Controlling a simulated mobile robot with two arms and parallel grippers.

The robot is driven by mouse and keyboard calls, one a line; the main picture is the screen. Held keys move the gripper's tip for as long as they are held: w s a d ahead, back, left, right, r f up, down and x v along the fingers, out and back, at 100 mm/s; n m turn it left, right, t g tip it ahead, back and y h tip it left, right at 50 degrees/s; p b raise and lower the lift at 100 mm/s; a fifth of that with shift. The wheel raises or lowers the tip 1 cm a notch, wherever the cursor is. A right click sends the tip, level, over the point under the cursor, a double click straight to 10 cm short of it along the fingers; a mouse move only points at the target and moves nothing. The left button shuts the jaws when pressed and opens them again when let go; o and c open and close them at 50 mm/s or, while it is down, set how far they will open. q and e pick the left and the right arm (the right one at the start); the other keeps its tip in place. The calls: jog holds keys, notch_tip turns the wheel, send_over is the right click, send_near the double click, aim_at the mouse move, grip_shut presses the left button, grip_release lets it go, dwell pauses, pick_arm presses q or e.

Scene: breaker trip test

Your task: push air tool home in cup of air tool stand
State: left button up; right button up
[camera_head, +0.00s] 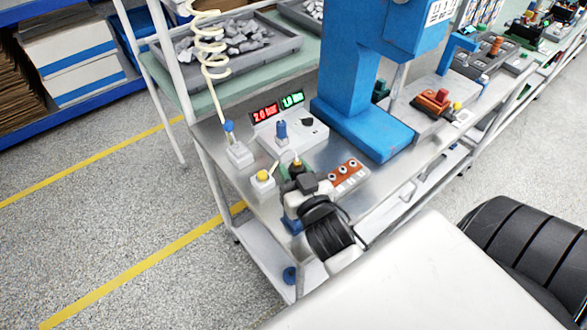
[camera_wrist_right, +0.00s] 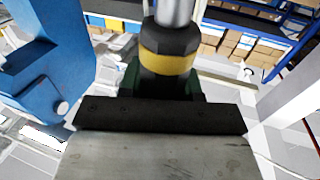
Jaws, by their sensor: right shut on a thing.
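My right gripper (camera_head: 299,181) is over the near left end of the metal bench, shut on the air tool (camera_head: 296,165), of which little shows in the head view. In the right wrist view the air tool (camera_wrist_right: 168,62) is a dark cylinder with a yellow band and a bright metal shaft above. It stands between green parts beyond the dark edge of my gripper (camera_wrist_right: 160,116). Its lower end is hidden. I cannot make out the stand's cup or how deep the tool sits. My left gripper is not in view.
A grey box with red and green displays (camera_head: 265,114) stands behind the gripper. A yellow-button box (camera_head: 263,180) is close left, a brown block with holes (camera_head: 347,174) close right. A blue press (camera_head: 350,105) rises behind right.

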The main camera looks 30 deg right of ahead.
jog(key=shift+f+b, duration=2.1)
jog(key=shift+f, duration=0.95)
jog(key=o, duration=1)
